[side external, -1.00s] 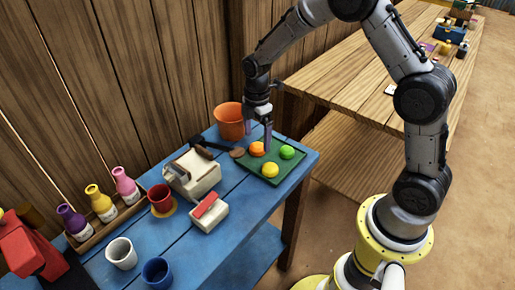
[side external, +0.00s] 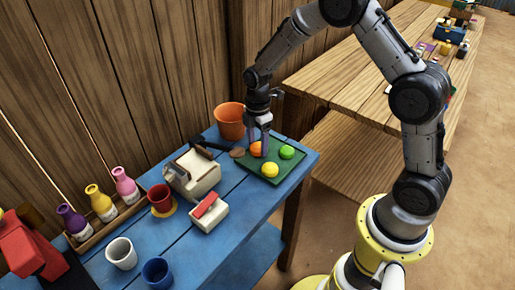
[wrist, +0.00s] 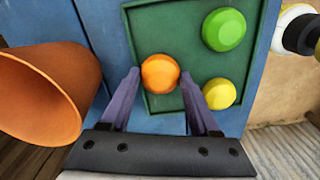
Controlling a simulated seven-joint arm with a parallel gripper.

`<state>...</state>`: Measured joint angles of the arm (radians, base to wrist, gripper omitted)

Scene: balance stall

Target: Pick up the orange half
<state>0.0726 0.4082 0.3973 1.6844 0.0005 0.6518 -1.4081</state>
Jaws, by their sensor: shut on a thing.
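The orange half (side external: 256,149) sits at the back of the green tray (side external: 289,167). In the wrist view the orange half (wrist: 160,73) lies between the two purple fingertips of my gripper (wrist: 161,78). My gripper (side external: 260,142) points down over the tray and is shut on the orange half. The orange half appears still at tray level; I cannot tell any gap beneath it. A green half (side external: 287,152) and a yellow half (side external: 270,170) lie apart from it on the same tray; both also show in the wrist view.
An orange bucket (side external: 229,121) stands behind the tray, left of my gripper in the wrist view. A brown round piece (side external: 237,153) lies at the tray's left.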

